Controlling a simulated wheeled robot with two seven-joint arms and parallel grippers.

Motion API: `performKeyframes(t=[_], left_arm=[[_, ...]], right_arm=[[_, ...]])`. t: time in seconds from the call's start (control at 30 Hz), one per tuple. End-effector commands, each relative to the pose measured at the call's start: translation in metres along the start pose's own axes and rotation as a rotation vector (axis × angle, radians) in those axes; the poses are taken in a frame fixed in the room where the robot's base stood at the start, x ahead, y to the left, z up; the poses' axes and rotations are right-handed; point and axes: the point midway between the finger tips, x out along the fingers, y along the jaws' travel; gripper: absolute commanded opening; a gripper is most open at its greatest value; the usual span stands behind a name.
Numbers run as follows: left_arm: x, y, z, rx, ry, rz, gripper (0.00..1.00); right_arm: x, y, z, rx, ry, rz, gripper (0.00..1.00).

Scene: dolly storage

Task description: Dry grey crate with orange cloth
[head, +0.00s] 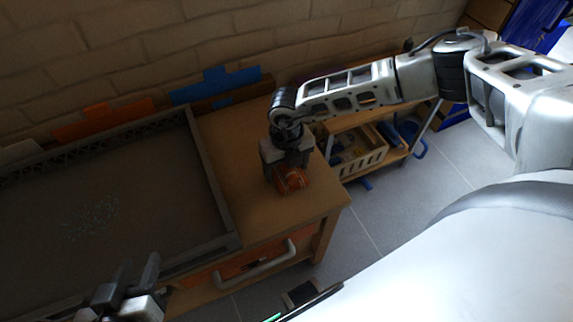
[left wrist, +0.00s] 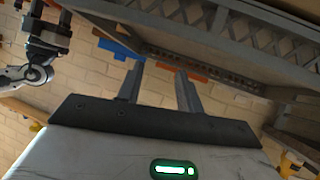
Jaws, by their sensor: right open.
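The grey crate (head: 215,190) is a wide, shallow tray on the wooden table at the left of the head view. A patch of pale droplets (head: 95,218) lies on its floor. The orange cloth (head: 292,181) is a small bundle on the tabletop, right of the crate. My right gripper (head: 288,168) points down at the cloth with open jaws, partly covering it. My left gripper (head: 132,278) is at the crate's front edge, low in the head view. In the left wrist view its two fingers (left wrist: 158,85) stand apart with nothing between them, and the crate's lattice wall (left wrist: 260,35) is close by.
Blue (head: 215,85) and orange (head: 103,118) pieces stand along the brick wall behind the crate. A drawer handle (head: 257,262) sticks out from the table front. A lower cart with a cream basket (head: 362,165) stands to the right. Grey floor there is open.

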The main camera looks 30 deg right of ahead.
Motion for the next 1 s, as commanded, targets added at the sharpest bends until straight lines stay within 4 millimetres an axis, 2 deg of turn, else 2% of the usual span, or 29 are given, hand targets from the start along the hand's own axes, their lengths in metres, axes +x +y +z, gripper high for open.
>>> performKeyframes(t=[0.27,0.6,0.9,0.93,1.0], left_arm=[[-0.001,0.001,-0.003,-0.006,0.002,-0.002,0.36],[-0.008,0.003,-0.015,-0.007,0.002,-0.002,0.36],[-0.008,0.003,-0.015,-0.006,0.002,0.0,0.36],[-0.008,0.003,-0.015,-0.006,0.002,0.0,0.36],[-0.008,0.003,-0.015,-0.004,0.002,0.0,0.36]], right_arm=[[-0.003,0.0,0.0,0.0,0.0,0.0,0.72],[-0.017,0.0,0.0,0.0,0.0,0.0,0.72],[-0.017,0.0,0.0,0.0,0.0,0.0,0.72],[-0.017,0.0,0.0,0.0,0.0,0.0,0.69],[-0.017,0.0,0.0,0.0,0.0,0.0,0.5]])
